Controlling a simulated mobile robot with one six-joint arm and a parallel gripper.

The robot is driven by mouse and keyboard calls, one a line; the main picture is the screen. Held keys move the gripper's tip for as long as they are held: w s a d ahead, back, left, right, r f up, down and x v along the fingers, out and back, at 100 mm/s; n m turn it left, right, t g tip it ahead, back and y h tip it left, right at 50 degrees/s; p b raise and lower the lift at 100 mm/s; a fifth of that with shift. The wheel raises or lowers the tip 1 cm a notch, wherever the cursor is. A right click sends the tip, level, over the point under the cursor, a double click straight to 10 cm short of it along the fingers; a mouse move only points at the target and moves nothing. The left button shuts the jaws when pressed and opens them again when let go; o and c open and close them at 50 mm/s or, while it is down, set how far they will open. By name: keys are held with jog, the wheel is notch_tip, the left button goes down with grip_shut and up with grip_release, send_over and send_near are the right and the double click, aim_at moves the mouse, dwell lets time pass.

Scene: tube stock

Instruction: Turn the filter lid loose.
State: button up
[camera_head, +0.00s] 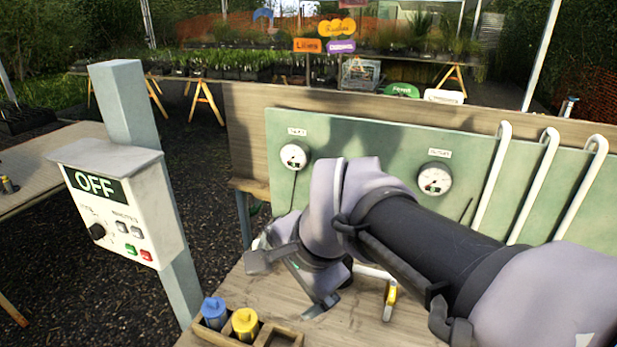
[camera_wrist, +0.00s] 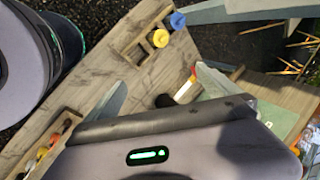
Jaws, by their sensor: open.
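I cannot make out a filter lid for certain; my arm covers part of the bench. My gripper (camera_head: 290,282) is open over the wooden bench in the head view, its fingers spread apart, and I see nothing between them. A blue cylinder (camera_head: 214,313) and a yellow cylinder (camera_head: 245,324), each with a narrower top, stand in a wooden holder (camera_head: 283,334) at the front. In the wrist view the blue cylinder (camera_wrist: 177,20) and yellow cylinder (camera_wrist: 160,38) are at the top, away from my gripper.
A control box (camera_head: 120,205) reading OFF is on a post at left. Behind the bench stands a green panel (camera_head: 370,140) with two gauges and white pipes. Another holder (camera_wrist: 40,150) has several small coloured items.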

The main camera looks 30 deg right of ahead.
jog(key=w+d+m+p, duration=0.2)
jog(key=w+d+m, duration=0.3)
jog(key=d+m, duration=0.25)
jog(key=w+d+f+m+g+h+p, duration=0.1)
jog(key=w+d+m+p, duration=0.2)
jog(key=w+d+m, duration=0.35)
jog(key=w+d+m+p, duration=0.2)
jog(key=w+d+m, duration=0.1)
jog(key=d+m, duration=0.65)
jog(key=shift+n, duration=0.65)
jog(key=b+x, duration=0.1)
jog(key=x, duration=0.4)
jog(key=d+b+x, duration=0.1)
jog(key=x, duration=0.5)
jog(key=b+x, duration=0.2)
jog(key=x, duration=0.4)
jog(key=shift+d+f, duration=0.1)
jog(key=shift+d, duration=0.3)
jog(key=shift+w+f, duration=0.1)
jog(key=shift+f, duration=0.2)
